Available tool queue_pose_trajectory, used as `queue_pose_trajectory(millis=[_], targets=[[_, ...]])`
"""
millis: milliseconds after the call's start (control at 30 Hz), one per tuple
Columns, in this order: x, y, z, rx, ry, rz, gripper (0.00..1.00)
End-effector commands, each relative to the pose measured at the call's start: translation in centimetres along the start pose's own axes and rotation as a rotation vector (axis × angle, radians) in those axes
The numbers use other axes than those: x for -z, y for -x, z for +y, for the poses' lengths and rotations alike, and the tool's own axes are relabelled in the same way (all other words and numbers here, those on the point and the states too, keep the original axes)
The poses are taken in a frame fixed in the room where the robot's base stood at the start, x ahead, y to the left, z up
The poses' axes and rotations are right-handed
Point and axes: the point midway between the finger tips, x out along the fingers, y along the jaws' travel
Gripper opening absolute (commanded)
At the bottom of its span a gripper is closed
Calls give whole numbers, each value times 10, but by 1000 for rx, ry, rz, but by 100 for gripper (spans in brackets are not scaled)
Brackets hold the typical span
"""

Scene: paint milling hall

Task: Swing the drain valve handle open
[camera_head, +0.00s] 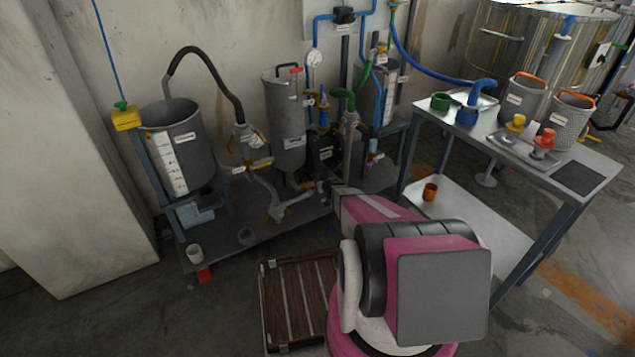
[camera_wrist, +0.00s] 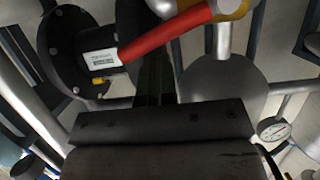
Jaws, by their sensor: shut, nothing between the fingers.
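A red lever handle (camera_wrist: 168,30) crosses the top of the wrist view at a slant, from a yellow-edged fitting at upper right down to the left. It looks like the drain valve handle, though I cannot read the white label (camera_wrist: 101,47) beside its lower end. My gripper (camera_wrist: 157,62) is shut and empty, its dark fingers reaching up to just below the handle. I cannot tell whether they touch it. In the head view my gripper (camera_head: 328,186) is low among the pipes near the black pump, largely hidden by my arm; the handle cannot be made out there.
A grey filter vessel (camera_head: 286,122) and a black pump (camera_head: 323,150) stand close around my gripper. Pipework (camera_head: 285,205) runs along the low skid to the left. A wooden pallet (camera_head: 300,295) lies in front. A workbench (camera_head: 560,185) with buckets stands to the right.

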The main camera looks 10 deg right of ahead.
Motion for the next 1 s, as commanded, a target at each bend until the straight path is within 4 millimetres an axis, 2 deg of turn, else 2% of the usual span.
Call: queue_pose_trajectory(millis=[333, 700, 1000], targets=[[-1, 0, 1, -1, 0, 0, 0], [-14, -6, 11, -1, 0, -1, 0], [-14, -5, 11, -1, 0, 0, 0]])
